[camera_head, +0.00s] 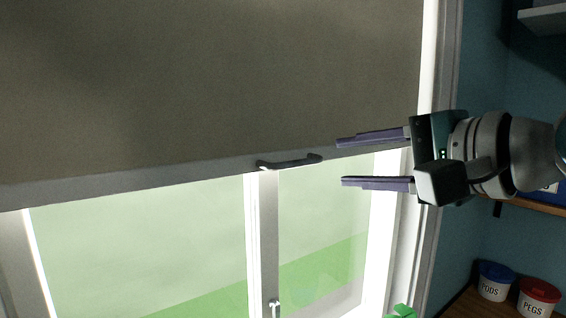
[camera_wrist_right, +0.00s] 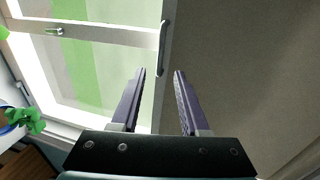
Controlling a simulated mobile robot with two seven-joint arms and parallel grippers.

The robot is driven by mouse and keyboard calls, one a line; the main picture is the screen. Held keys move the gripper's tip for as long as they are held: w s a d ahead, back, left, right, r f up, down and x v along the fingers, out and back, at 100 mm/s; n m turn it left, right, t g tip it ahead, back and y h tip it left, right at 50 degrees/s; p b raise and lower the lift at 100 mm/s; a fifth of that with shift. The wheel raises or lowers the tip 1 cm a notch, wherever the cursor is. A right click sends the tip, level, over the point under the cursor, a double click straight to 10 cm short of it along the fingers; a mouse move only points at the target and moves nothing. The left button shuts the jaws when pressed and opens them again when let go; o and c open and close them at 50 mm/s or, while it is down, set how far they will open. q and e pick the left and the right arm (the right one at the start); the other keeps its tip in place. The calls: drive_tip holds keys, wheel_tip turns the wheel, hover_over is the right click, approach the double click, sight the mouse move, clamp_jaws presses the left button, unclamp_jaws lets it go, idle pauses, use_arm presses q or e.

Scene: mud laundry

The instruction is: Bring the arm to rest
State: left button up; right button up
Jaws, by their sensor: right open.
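My right gripper (camera_head: 345,161) comes in from the right in the head view, with its two purple fingers apart and nothing between them. It is in front of the window, to the right of the dark handle (camera_head: 290,162) on the blind's bottom bar, and apart from it. In the right wrist view the open fingers (camera_wrist_right: 159,72) point toward the blind, and the handle (camera_wrist_right: 164,48) shows just beyond them. My left gripper is not in view.
A grey-brown blind (camera_head: 210,80) covers the upper window; its bottom bar (camera_head: 130,182) hangs above the glass. A window latch (camera_head: 275,306) is below. Tubs marked PODS (camera_head: 494,284) and PEGS (camera_head: 538,299) stand at the lower right. A green plant (camera_wrist_right: 26,119) shows at the wrist view's left.

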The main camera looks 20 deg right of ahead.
drive_tip(key=s+a+f+n+g+h+p, duration=0.1)
drive_tip(key=s+a+f+n+g+h, duration=0.1)
drive_tip(key=s+f+n+g, duration=0.45)
drive_tip(key=s+f+n+g+h, duration=0.1)
drive_tip(key=s+f+n, duration=0.2)
drive_tip(key=s, duration=0.4)
drive_tip(key=s+d+f+n+g+h+p, duration=0.1)
drive_tip(key=s+f+n+g, duration=0.1)
drive_tip(key=s+f, duration=0.3)
drive_tip(key=s+f+n+g+h, duration=0.1)
drive_tip(key=s+f+n, duration=0.3)
drive_tip(key=s, duration=0.5)
drive_tip(key=shift+s+d+f+p, duration=0.2)
drive_tip(key=shift+f+p, duration=0.15)
drive_tip(key=shift+p, duration=0.05)
drive_tip(key=shift+n+g, duration=0.25)
